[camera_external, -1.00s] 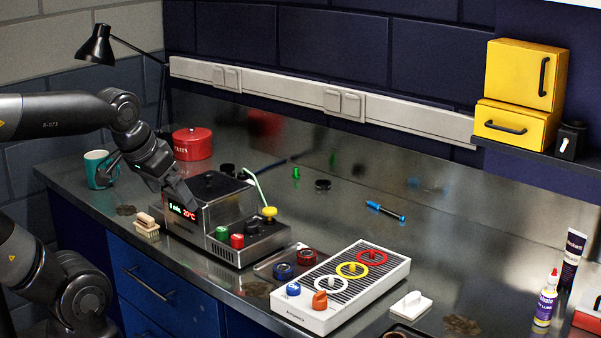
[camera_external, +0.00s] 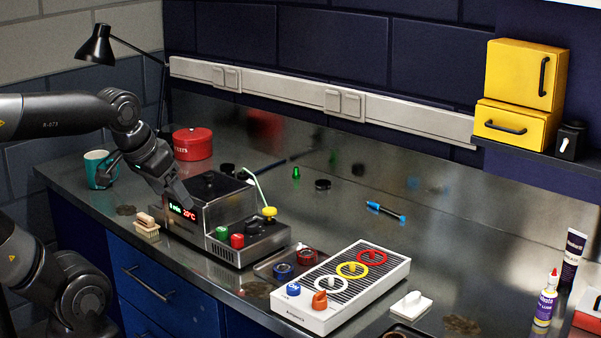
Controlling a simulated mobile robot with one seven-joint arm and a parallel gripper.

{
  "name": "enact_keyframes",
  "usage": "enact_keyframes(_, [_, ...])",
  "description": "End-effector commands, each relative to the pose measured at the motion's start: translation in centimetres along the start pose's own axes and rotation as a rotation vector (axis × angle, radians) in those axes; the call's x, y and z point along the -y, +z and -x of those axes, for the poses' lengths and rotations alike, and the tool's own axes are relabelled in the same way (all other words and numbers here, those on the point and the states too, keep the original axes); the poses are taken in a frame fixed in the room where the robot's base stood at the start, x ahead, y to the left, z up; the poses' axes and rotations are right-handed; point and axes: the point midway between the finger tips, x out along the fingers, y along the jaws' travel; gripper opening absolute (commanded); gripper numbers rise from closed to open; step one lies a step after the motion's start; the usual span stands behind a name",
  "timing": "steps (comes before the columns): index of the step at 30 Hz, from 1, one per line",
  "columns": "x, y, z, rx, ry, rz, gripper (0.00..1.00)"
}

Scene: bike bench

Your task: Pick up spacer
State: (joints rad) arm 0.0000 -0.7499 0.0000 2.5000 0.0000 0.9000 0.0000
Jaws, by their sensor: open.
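I cannot tell for sure which thing is the spacer.
The machine (camera_external: 225,215) with coloured knobs stands beside my gripper. A brush (camera_external: 147,228), teal mug (camera_external: 97,168) and red pot (camera_external: 193,144) are around it. A white ribbed box (camera_external: 342,288) with coloured rings is to the right. A blue pen-like tool (camera_external: 386,211) lies behind on clear bench.

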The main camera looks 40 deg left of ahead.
Motion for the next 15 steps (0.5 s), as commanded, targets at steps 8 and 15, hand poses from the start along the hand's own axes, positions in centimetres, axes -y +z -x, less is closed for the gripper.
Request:
enact_keyframes(8, [0.0, 0.0, 0.0, 0.000, 0.000, 0.000, 0.64])
enact_keyframes(15, [0.1, -1.7, 0.1, 0.006, -0.003, 0.016, 0.64])
